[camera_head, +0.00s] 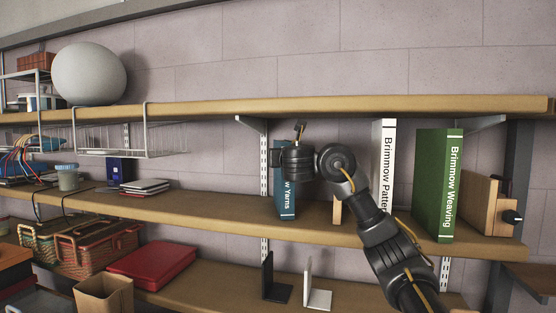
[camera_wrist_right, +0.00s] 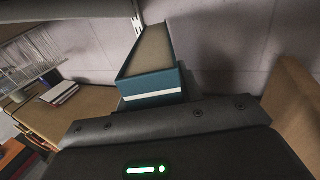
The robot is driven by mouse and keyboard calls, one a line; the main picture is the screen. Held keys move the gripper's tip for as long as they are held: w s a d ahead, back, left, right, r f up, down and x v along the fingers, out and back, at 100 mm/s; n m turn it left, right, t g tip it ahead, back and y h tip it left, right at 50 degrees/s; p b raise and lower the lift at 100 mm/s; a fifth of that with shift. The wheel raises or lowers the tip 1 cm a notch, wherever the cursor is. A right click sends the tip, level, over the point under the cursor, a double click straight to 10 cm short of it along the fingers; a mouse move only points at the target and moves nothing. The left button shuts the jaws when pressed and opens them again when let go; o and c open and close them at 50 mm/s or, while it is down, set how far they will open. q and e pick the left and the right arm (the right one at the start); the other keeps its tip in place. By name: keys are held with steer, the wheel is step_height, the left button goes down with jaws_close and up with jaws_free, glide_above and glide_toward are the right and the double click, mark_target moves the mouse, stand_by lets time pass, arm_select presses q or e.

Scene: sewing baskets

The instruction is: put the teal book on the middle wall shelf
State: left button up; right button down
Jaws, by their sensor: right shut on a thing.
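The teal book (camera_head: 286,202) stands upright at the middle wall shelf (camera_head: 190,205), its spine with white lettering facing me. My right gripper (camera_head: 279,158) is shut on its upper part, and my wrist covers some of the spine. I cannot tell whether the book's bottom edge touches the shelf board. In the right wrist view the book (camera_wrist_right: 152,82) sticks out beyond the gripper, showing its teal cover and tan page block. The fingertips are mostly hidden there. My left gripper is not in view.
A white book (camera_head: 384,150), a green book (camera_head: 439,185) and a wooden bookend (camera_head: 480,203) stand right of my arm. A wire basket (camera_head: 112,150) hangs under the top shelf (camera_head: 330,105). Stacked books (camera_head: 146,186) lie to the left, with bare shelf between.

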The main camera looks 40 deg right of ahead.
steer(key=shift+s+r, duration=0.15)
steer(key=shift+s, duration=0.2)
steer(key=c, duration=1.2)
jaws_free()
steer(key=shift+w+a+f, duration=0.1)
steer(key=shift+w+f, duration=0.1)
steer(key=shift+o, duration=1.2)
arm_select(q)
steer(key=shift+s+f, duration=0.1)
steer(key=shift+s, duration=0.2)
arm_select(e)
steer(key=shift+o, duration=0.2)
steer(key=shift+s+a+r, duration=0.1)
